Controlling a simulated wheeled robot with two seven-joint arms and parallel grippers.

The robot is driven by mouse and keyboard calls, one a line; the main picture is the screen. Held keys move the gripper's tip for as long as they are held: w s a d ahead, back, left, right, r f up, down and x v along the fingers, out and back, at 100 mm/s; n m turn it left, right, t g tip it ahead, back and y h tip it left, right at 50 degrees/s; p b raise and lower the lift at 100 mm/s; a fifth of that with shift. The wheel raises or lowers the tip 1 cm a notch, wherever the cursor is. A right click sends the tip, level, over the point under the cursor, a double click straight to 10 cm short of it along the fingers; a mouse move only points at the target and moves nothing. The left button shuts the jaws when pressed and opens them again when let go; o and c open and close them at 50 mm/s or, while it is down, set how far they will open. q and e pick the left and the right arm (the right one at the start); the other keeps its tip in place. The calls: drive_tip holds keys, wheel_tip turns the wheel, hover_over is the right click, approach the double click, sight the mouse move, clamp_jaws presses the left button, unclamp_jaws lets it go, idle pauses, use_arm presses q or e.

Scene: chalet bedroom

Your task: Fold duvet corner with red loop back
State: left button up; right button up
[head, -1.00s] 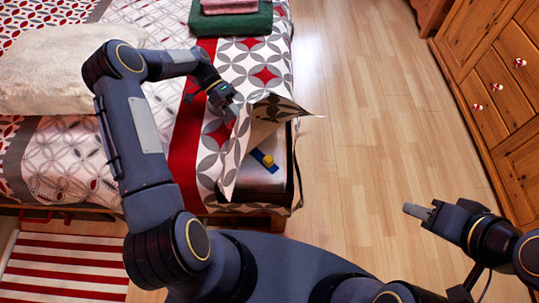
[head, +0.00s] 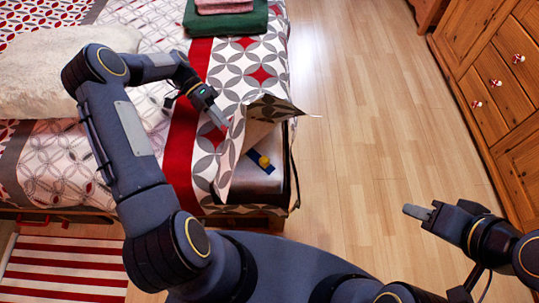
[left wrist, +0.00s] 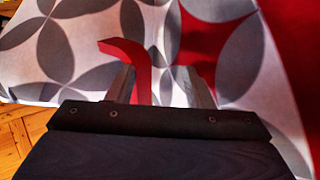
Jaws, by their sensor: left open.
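The patterned duvet (head: 205,165) covers the bed. Its near right corner is lifted into a raised flap (head: 268,106), with a thin tip pointing right. My left gripper (head: 216,118) is over the duvet just left of the flap. In the left wrist view, my left gripper (left wrist: 160,88) is open, and a curved red strip (left wrist: 128,50), which looks like the red loop, shows between its fingers. I cannot tell whether they touch it. The loop is not clear in the head view. My right gripper (head: 418,211) is over the floor, away from the bed; its finger gap is not visible.
Under the flap, a grey surface (head: 255,182) is bare, with a blue strip and yellow piece (head: 263,161) on it. Folded towels (head: 228,20) and a fluffy pillow (head: 55,70) lie on the bed. Wooden drawers (head: 500,85) stand right. The floor between is clear.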

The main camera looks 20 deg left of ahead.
use_arm(q)
drive_tip(key=s+a, duration=0.1)
drive_tip(key=a, duration=0.1)
drive_tip(key=s+a, duration=0.2)
drive_tip(key=a, duration=0.1)
drive_tip(key=s+a, duration=0.2)
drive_tip(key=a, duration=0.1)
drive_tip(key=shift+s, duration=0.15)
drive_tip(key=s+a, duration=0.2)
drive_tip(key=a, duration=0.1)
drive_tip(key=s+a, duration=0.1)
drive_tip(key=a, duration=0.1)
drive_tip(key=shift+a+b, duration=0.1)
drive_tip(key=shift+b, duration=0.3)
use_arm(e)
drive_tip(key=shift+s+a+f, duration=0.2)
drive_tip(key=shift+s+a, duration=0.05)
drive_tip(key=shift+a, duration=0.25)
